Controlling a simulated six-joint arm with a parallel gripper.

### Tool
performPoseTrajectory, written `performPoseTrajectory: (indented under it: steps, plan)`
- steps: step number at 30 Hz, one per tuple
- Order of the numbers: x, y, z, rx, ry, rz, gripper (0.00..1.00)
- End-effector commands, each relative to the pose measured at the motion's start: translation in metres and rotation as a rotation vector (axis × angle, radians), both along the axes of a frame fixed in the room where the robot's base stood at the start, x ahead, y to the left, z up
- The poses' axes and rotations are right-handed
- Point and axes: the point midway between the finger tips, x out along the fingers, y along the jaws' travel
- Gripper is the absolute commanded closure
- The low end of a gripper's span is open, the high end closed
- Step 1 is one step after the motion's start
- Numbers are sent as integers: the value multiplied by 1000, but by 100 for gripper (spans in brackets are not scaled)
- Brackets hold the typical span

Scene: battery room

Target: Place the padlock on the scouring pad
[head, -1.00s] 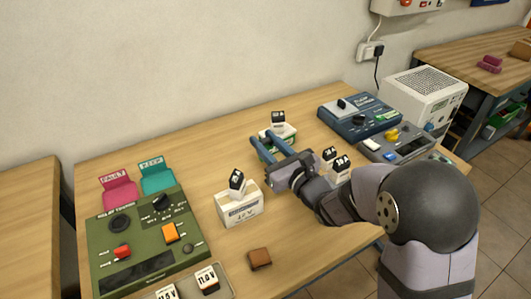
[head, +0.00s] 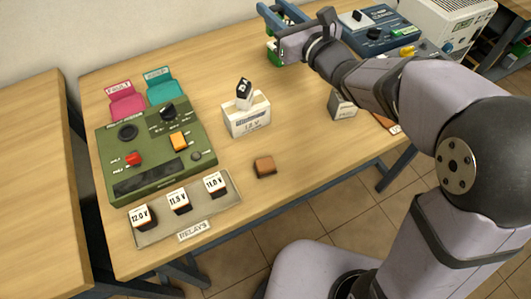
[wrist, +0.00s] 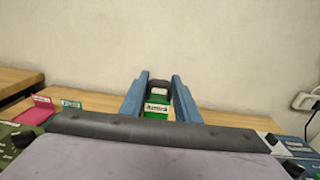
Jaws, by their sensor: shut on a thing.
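My gripper (head: 268,14) is at the far edge of the table, with its blue fingers around a green block (head: 273,52). In the wrist view the fingers (wrist: 160,78) flank that block (wrist: 156,114), which has a white label and a dark arched top. The arm hides part of it, and I cannot tell whether it is clear of the table. I cannot pick out a padlock or a scouring pad for certain. A small brown block (head: 264,166) lies alone near the front of the table.
A white 12 V box (head: 247,119) with a black-and-white piece on top stands mid-table. A green control panel (head: 155,158) is at left, a relay tray (head: 187,237) with three pieces in front. A blue device (head: 372,38) stands at back right. Bare table lies around the brown block.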

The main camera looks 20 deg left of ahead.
Motion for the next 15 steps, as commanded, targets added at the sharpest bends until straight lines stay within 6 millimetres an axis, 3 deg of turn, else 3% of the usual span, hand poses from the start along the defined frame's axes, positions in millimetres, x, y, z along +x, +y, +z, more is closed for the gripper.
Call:
performPoseTrajectory:
  steps: [1, 8, 11, 15]
  plan:
    - [-2, 0, 10, 0, -4, 15, 96]
    - [-35, 7, 16, -2, 1, 203, 96]
    - [-61, 9, 17, 0, 3, 328, 96]
    - [-112, 5, 13, 2, 6, 550, 96]
